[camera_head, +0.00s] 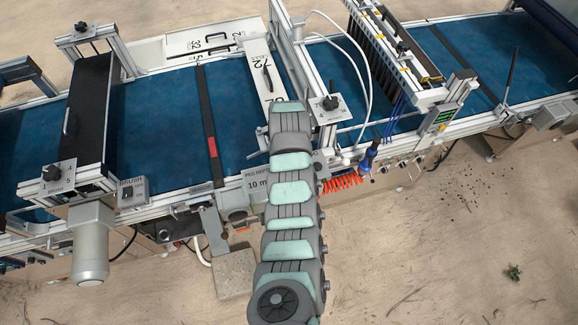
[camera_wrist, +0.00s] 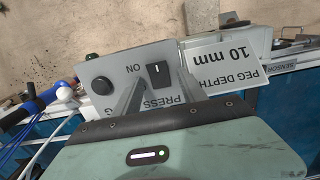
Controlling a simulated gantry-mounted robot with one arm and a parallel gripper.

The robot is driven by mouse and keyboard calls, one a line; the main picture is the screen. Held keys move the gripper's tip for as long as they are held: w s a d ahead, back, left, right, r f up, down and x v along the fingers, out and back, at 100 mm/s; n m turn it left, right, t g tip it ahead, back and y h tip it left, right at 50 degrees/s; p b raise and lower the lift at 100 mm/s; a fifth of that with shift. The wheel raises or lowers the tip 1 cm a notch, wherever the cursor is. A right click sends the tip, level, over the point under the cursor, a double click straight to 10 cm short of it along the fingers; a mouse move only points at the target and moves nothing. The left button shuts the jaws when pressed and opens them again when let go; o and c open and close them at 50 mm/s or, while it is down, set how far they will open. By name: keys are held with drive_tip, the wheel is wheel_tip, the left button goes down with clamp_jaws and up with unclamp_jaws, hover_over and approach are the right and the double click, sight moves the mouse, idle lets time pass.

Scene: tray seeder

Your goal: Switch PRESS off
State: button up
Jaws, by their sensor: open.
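In the wrist view, a grey panel (camera_wrist: 118,62) marked PRESS and ON appears upside down. On it is a black rocker switch (camera_wrist: 159,75) with a small white mark; I cannot tell its on or off position with certainty. A round black knob (camera_wrist: 103,89) sits to its left. My gripper (camera_wrist: 160,80) is open, its two grey fingers pointing at the panel on either side of the switch. I cannot tell whether they touch it. In the head view my arm hides the gripper and this panel.
A white plate (camera_wrist: 228,56) reading PEG DEPTH 10 mm is beside the panel. In the head view, a blue-handled tool (camera_head: 369,157) and an orange coiled hose (camera_head: 341,185) are right of my arm. The blue belt (camera_head: 155,120) runs behind, with frames across it.

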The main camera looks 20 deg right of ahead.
wheel_tip(320, 180, up, 11)
drive_tip(key=p, duration=0.1)
drive_tip(key=shift+w, duration=0.25)
drive_tip(key=shift+f, duration=0.2)
idle(0.4)
